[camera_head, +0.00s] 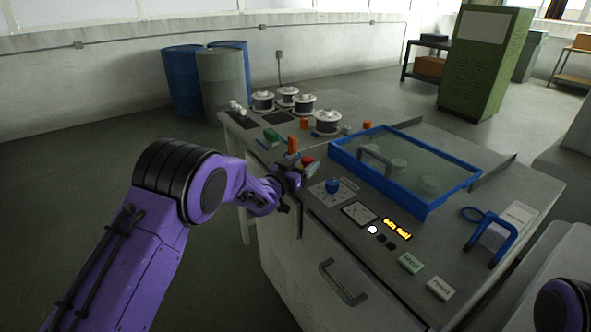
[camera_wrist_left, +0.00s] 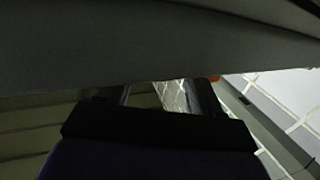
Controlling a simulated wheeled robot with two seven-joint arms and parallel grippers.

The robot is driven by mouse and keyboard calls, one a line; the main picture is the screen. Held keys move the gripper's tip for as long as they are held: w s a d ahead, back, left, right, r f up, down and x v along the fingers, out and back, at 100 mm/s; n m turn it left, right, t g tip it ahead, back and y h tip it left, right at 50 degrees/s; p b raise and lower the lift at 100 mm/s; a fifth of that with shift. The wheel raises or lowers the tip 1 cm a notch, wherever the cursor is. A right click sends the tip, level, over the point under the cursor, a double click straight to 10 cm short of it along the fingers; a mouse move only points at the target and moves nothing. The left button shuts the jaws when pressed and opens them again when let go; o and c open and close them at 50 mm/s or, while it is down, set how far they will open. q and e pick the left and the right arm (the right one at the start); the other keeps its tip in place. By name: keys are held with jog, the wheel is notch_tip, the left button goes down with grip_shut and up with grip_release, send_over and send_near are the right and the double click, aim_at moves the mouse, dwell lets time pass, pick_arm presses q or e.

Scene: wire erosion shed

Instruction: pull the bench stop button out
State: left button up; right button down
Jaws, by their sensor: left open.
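A red button (camera_head: 307,160), which looks like the bench stop button, shows at the near left edge of the bench, partly hidden by my left gripper. My left gripper (camera_head: 299,174) is right at it, by the bench edge. The gripper is open; I cannot tell whether its fingers are around the button or only beside it. The left wrist view is dark, with a grey surface across its top and the gripper's fingers (camera_wrist_left: 160,95) below. A small red-orange patch shows there at the right finger. My right gripper is out of view.
The bench top (camera_head: 330,222) carries a blue-framed tank (camera_head: 427,207), a blue knob (camera_head: 332,186), a lit display (camera_head: 397,229) and several wire spools (camera_head: 327,122). An orange upright piece (camera_head: 292,145) stands close behind my left gripper. Blue drums (camera_head: 182,80) stand behind; floor at left is clear.

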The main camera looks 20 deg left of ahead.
pick_arm(q)
jog(key=b+v, duration=0.1)
jog(key=v, duration=0.8)
jog(key=shift+s+b, duration=0.35)
jog(key=shift+b, duration=0.05)
jog(key=shift+r, duration=0.1)
jog(key=s+a+f+n+g+y, duration=0.35)
jog(key=s+f, duration=0.55)
jog(key=f, duration=0.3)
jog(key=s+a+f+n+g+y, duration=0.25)
jog(key=s+f+n+y, duration=0.2)
jog(key=s+f, duration=0.65)
jog(key=s+f+n+g, duration=0.1)
jog(key=s+f+g, duration=0.3)
jog(key=s, duration=0.8)
jog(key=s+f+n+g, duration=0.1)
jog(key=s+f+g, duration=0.3)
jog(key=s+f, duration=0.4)
jog(key=s, duration=0.4)
jog(key=shift+s+d+f, duration=0.3)
jog(key=shift+d+f, duration=0.05)
